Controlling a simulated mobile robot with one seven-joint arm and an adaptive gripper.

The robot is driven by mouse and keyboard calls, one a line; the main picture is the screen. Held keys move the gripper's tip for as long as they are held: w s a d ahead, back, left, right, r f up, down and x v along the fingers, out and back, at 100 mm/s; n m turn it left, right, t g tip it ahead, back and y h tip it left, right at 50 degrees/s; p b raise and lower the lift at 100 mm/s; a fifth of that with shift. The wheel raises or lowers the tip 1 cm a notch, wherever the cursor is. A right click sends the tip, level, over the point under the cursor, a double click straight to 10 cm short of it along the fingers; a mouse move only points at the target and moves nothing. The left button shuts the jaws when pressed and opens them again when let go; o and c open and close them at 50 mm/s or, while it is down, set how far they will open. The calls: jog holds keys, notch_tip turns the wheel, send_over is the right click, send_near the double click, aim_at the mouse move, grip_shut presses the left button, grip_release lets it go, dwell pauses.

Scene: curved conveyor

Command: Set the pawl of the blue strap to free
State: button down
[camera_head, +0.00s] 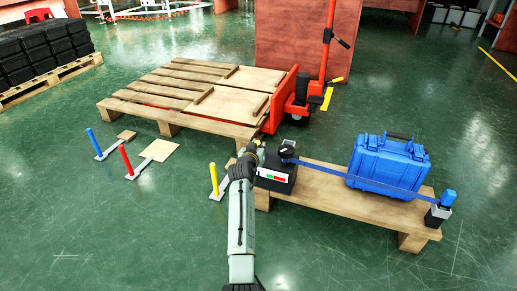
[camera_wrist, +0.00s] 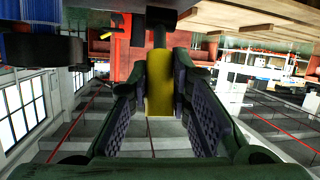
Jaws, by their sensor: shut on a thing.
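The blue strap (camera_head: 325,167) runs from a dark spool (camera_head: 287,151) across the blue case (camera_head: 385,163) to a blue-topped post (camera_head: 447,198) at the bench's right end. The spool stands on a black box (camera_head: 283,183) with a red and green label (camera_head: 272,176) on its front. My gripper (camera_head: 259,149) is at the left side of this box. In the wrist view its fingers are shut on a yellow-handled lever (camera_wrist: 159,85), which I take to be the pawl. The spool's blue winding (camera_wrist: 30,47) shows at upper left there. The pawl's setting is not clear.
The box and case stand on a low wooden bench (camera_head: 330,192). A wooden pallet (camera_head: 170,112) and a red pallet jack (camera_head: 292,100) lie behind. Blue (camera_head: 94,143), red (camera_head: 126,160) and yellow (camera_head: 214,180) posts stand left of my arm. The front floor is clear.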

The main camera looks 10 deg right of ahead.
jog(key=c, duration=1.4)
grip_release()
jog(key=shift+c, duration=0.2)
jog(key=shift+r, duration=0.1)
notch_tip(320, 180, up, 10)
jog(key=shift+f, duration=0.1)
